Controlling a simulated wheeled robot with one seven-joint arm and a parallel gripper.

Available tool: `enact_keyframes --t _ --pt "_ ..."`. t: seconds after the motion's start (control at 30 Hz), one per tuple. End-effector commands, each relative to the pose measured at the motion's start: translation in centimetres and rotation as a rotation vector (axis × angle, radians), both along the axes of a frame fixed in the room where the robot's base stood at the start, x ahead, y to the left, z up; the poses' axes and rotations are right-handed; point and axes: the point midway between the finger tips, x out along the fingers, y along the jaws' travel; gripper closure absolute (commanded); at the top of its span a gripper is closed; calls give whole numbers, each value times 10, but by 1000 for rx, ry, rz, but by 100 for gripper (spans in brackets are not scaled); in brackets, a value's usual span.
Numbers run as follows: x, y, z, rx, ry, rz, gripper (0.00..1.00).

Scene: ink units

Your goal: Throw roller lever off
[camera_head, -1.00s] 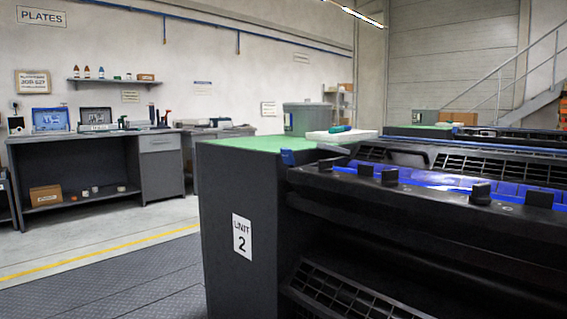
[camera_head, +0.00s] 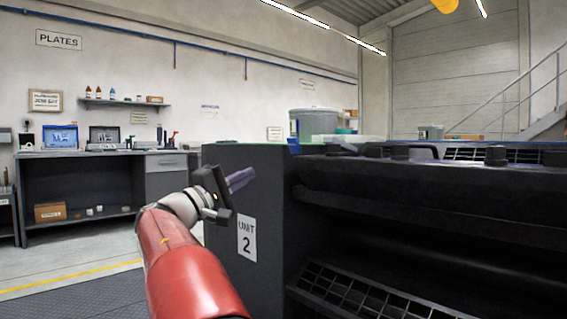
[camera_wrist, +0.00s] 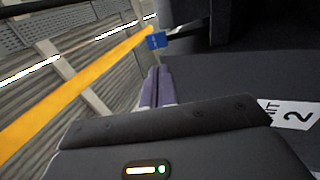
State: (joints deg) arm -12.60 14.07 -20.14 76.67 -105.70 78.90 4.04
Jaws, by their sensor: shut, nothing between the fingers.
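A small blue piece, which looks like the roller lever (camera_head: 294,147), sits at the top front corner of the dark press unit marked "UNIT 2" (camera_head: 247,240). In the wrist view a blue piece (camera_wrist: 157,40) shows just beyond the fingertips, with a gap; its full shape and pivot cannot be made out. My gripper (camera_head: 252,173) is shut and empty in front of the unit's side, lower than and left of the blue piece in the head view. Its closed fingers (camera_wrist: 160,70) point up toward the blue piece in the wrist view.
A grey bin (camera_head: 313,122) stands on the unit's top. Dark knobs (camera_head: 496,155) stick up along the press edge, and a slatted guard (camera_head: 360,298) juts out low at the right. A workbench (camera_head: 90,180) stands at the left wall, with open floor before it.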

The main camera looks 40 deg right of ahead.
Motion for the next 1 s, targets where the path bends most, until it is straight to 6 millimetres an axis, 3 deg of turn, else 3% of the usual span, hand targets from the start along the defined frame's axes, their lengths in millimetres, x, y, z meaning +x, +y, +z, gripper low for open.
enact_keyframes --t 0.47,0.67,1.0 --pt "3 0 7 -34 -3 -7 100" --pt "4 -27 18 -35 -3 -11 100" --pt "10 -93 46 -35 -2 -10 100"
